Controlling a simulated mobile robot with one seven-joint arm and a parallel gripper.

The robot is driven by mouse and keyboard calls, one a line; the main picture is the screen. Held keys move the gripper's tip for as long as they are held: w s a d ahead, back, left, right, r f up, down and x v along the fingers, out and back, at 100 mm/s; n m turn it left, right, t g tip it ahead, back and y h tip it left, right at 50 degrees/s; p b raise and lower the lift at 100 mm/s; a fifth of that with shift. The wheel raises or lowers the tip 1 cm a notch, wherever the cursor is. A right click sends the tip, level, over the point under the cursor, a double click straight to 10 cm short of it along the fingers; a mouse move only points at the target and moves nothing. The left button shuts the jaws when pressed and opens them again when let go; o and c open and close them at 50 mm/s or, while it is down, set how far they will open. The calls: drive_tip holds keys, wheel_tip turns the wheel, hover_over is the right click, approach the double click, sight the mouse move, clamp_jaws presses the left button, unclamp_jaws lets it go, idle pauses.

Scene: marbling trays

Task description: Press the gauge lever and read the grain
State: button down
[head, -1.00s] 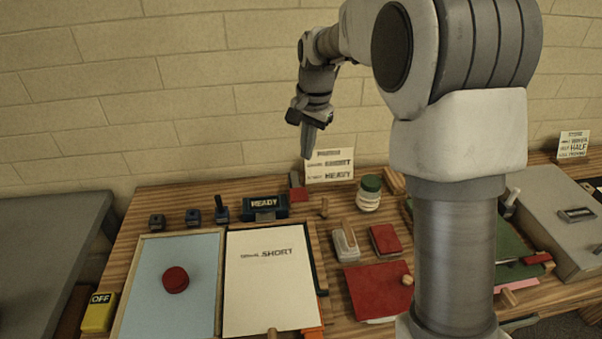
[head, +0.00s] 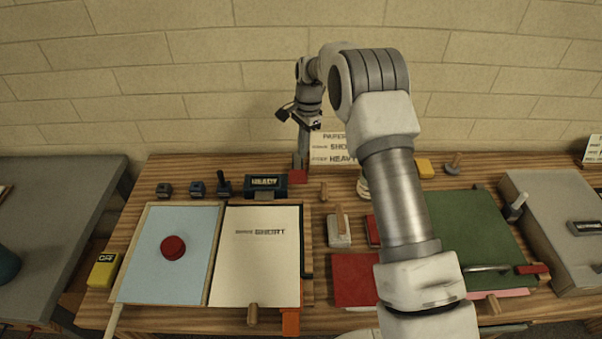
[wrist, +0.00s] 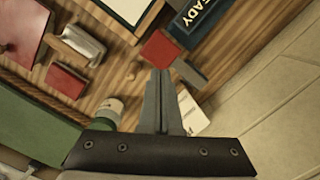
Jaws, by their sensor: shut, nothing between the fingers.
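A small red pad with a grey block beside it (head: 298,176), apparently the gauge lever, stands at the table's back, right of the dark blue block (head: 264,184). The red pad (wrist: 159,49) and block (wrist: 196,20) also show in the wrist view. My gripper (head: 303,154) is shut and empty, pointing down over the pad. In the wrist view its fingertips (wrist: 161,72) meet the pad's near edge; I cannot tell if they touch. A sheet (head: 258,265) reads SHORT, with a smaller word before it.
A card (head: 333,146) stands behind the pad, partly hidden by my arm. A blue tray (head: 140,285) holds a red disc (head: 173,247). A white block with a wooden handle (head: 339,232), red blocks and a green mat (head: 465,225) lie to the right.

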sight(300, 175)
idle(0.3)
drive_tip(key=shift+s+a+f+b, duration=0.15)
drive_tip(key=shift+f+b, duration=0.75)
drive_tip(key=shift+f, duration=0.85)
drive_tip(key=shift+s+a+f+b, duration=0.15)
drive_tip(key=shift+f+b, duration=0.75)
drive_tip(key=shift+f, duration=0.8)
drive_tip(key=shift+w+f, duration=0.1)
drive_tip(key=shift+f, duration=0.05)
